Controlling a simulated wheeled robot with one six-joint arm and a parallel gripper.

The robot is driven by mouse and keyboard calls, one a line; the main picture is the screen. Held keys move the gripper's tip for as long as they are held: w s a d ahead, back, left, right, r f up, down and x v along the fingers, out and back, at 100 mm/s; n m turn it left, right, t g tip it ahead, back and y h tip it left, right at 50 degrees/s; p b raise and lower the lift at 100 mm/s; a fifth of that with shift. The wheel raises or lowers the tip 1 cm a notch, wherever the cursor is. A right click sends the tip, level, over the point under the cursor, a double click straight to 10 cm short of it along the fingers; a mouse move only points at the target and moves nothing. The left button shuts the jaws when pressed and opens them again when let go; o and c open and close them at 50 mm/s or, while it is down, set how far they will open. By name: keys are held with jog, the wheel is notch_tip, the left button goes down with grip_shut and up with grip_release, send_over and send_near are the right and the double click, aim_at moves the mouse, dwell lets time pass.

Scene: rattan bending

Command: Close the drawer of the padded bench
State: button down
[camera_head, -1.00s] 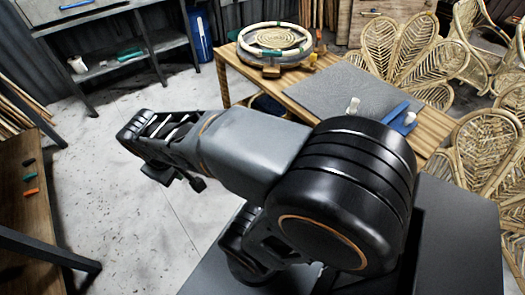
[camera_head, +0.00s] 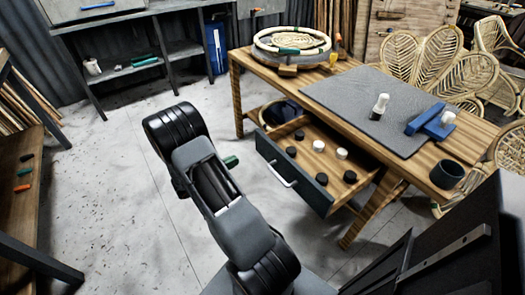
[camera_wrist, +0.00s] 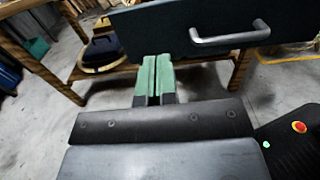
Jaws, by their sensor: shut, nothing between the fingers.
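The bench (camera_head: 240,105) is wooden with a grey pad (camera_head: 365,105) on top. Its drawer (camera_head: 310,200) is pulled out toward me, with a dark front panel and a silver bar handle (camera_head: 277,175). Several black and white round pieces lie inside. My gripper (camera_head: 231,161) is left of the drawer front in the head view, mostly hidden behind my arm; one green fingertip shows. In the wrist view my gripper's green fingers (camera_wrist: 156,75) are shut and empty, just below the dark drawer front (camera_wrist: 160,28), with the handle (camera_wrist: 232,36) to the right. Contact with the panel cannot be told.
A round rattan piece on a stand (camera_head: 290,45), a white-capped bottle (camera_head: 379,106) and a blue tool (camera_head: 428,120) stand on the bench. Rattan chairs (camera_head: 450,75) are behind it. A dark shelf (camera_head: 150,85) stands at the back left. The floor left of the drawer is clear.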

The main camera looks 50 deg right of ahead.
aim_at(268, 144)
jog(key=b+x, duration=0.1)
jog(key=x, duration=1.2)
jog(key=shift+d, duration=0.2)
